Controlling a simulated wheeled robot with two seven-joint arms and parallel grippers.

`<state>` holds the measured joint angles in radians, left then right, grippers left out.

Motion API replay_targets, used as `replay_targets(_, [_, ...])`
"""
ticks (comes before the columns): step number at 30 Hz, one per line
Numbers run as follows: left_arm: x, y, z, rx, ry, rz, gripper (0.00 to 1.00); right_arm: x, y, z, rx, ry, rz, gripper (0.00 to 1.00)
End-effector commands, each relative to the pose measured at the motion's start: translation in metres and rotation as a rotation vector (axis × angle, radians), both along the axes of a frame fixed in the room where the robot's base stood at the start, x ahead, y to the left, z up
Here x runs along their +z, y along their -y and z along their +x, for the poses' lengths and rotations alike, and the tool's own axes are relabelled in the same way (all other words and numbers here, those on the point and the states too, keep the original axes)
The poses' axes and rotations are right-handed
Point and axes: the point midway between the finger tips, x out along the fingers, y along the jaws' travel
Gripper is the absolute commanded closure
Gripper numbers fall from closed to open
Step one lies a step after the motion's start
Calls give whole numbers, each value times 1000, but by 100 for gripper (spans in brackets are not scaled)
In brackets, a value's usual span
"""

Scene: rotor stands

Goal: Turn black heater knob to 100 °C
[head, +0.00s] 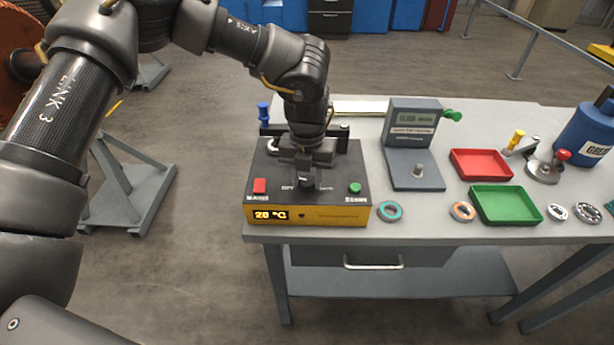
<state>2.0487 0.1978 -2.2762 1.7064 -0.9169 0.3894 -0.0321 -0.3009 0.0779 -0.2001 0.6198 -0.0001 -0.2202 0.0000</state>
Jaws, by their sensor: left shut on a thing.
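The heater (330,215) is a box with a dark top and a yellow front, near the left end of the table. Its display (270,215) reads 20 °C. A red button (260,186) is on its left and a green button (355,188) on its right. My left gripper (306,181) points down over the middle of the heater's top, between the buttons. It is shut on the black knob, which the fingers mostly hide. Part of the dial lettering shows on both sides of the fingers. My right gripper is not in view.
A grey gauge stand (413,140) is right of the heater on the grey table (420,230). Red (481,163) and green (505,204) trays, several rings, and a blue container (588,135) lie farther right. A teal ring (389,211) sits close beside the heater.

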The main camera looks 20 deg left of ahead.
Motion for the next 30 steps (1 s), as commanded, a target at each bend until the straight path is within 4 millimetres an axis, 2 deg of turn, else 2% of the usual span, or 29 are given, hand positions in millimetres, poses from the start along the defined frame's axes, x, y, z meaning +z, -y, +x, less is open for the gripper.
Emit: replay_targets(30, [1, -3, 3, -956, 5, -1, 86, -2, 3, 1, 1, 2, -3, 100])
